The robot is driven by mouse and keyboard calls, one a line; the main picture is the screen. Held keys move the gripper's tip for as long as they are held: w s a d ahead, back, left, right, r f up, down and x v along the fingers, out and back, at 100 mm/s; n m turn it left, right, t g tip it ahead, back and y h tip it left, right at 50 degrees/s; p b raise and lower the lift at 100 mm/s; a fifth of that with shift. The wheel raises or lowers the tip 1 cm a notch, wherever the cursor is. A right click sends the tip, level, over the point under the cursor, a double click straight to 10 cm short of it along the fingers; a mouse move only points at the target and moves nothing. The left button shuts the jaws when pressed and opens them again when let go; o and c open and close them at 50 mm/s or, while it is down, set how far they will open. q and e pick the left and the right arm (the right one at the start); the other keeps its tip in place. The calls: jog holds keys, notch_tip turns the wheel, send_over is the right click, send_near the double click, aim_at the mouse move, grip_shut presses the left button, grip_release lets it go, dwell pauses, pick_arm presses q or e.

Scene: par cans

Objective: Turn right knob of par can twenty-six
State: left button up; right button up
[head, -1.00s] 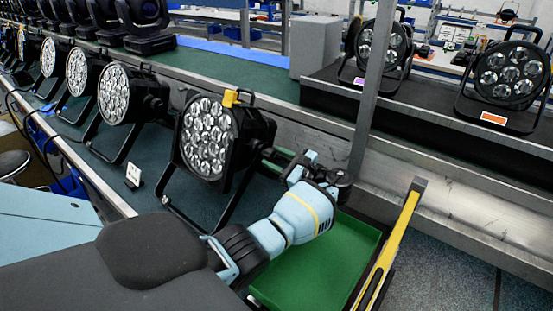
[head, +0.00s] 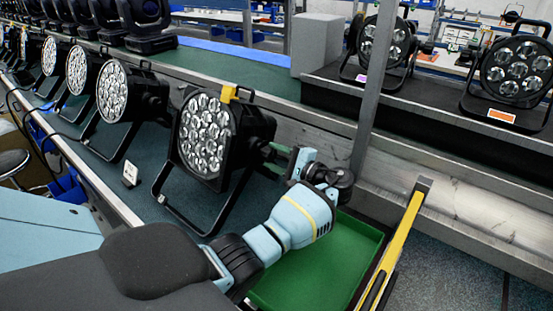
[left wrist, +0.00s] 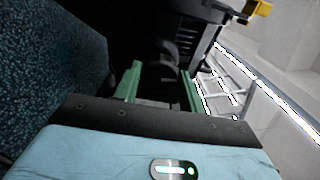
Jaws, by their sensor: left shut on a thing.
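The nearest par can (head: 205,136) is a black lamp with a round face of several clear lenses, standing on its black bracket on the dark green bench. My left gripper (head: 275,158) reaches its right side from the right. In the left wrist view the gripper's two green fingers (left wrist: 159,84) are shut on a dark round part, the right knob (left wrist: 158,72), at the lamp's side. The knob is mostly hidden by the fingers and shadow. I cannot read a number on the lamp. My right gripper is not in view.
More par cans (head: 118,96) stand in a row to the left. A small white tag (head: 130,173) sits on the bench. A green tray (head: 325,265) lies below my left wrist, beside a yellow bar (head: 395,240). A metal post (head: 372,85) rises behind the wrist.

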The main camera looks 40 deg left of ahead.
pick_arm(q)
jog(key=shift+n, duration=0.5)
jog(key=o, duration=1)
jog(key=d, duration=0.2)
jog(key=d+b, duration=0.1)
jog(key=d, duration=0.4)
jog(key=shift+w+d, duration=0.4)
